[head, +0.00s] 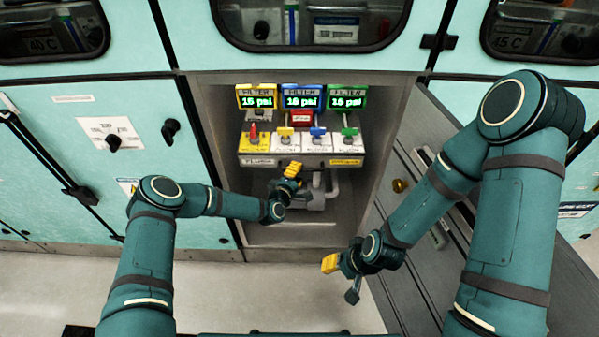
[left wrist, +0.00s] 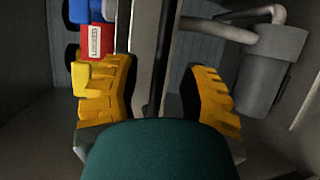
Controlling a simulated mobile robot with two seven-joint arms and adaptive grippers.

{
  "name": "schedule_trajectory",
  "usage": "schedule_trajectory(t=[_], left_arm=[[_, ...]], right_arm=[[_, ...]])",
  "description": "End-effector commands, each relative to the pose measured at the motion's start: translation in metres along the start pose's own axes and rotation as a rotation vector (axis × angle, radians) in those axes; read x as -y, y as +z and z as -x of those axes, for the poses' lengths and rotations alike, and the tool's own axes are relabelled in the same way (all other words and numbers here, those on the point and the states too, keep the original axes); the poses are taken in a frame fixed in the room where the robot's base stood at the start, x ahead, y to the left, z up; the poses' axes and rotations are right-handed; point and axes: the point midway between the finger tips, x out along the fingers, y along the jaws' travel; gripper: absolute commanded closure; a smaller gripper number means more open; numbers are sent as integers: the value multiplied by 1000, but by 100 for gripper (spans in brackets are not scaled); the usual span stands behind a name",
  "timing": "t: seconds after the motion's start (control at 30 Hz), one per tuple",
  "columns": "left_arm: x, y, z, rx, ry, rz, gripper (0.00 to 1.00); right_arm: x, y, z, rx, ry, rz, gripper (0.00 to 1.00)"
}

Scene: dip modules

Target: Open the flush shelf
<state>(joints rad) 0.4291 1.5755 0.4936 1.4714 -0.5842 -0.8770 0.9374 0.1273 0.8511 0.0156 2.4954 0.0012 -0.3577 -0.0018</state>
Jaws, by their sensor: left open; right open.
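The flush shelf (head: 306,161) is a grey ledge in the open cabinet bay, with a "FLUSH" label at its left and a yellow label at its right. On it stand yellow, blue and green filter modules (head: 302,97) with lit displays, and a row of coloured valve handles (head: 318,132). My left gripper (head: 291,176) is open just below the shelf's front. In the left wrist view its yellow fingers (left wrist: 160,95) stand either side of a grey edge; contact cannot be told. My right gripper (head: 342,277) is open and empty, low before the bay.
Grey pipework (head: 325,192) sits below the shelf, close to my left gripper, and shows in the left wrist view (left wrist: 268,65). The bay's grey door (head: 415,235) stands open at the right, near my right arm. Teal cabinets (head: 80,150) flank the bay. The floor (head: 270,290) in front is clear.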

Motion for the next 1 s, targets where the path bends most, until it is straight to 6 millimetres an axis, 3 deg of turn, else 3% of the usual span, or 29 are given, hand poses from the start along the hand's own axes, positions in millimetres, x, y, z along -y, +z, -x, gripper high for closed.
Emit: schedule_trajectory(t=[0.2, 0.6, 0.7, 0.73, 1.0], left_arm=[[0, 0, -22, 1, 0, 0, 57], [0, 0, -26, 0, -1, 0, 57], [0, 0, -26, 0, 0, 0, 92], [0, 0, -26, 0, 0, 0, 100], [0, 1, -24, 1, -1, 0, 100]], right_arm=[[-2, -1, -6, -3, 0, 0, 53], [-2, -1, -6, -4, 0, 0, 53], [-2, -1, -6, -4, 0, 0, 53], [-2, -1, -6, -4, 0, 0, 53], [-2, -1, -6, -3, 0, 0, 53]])
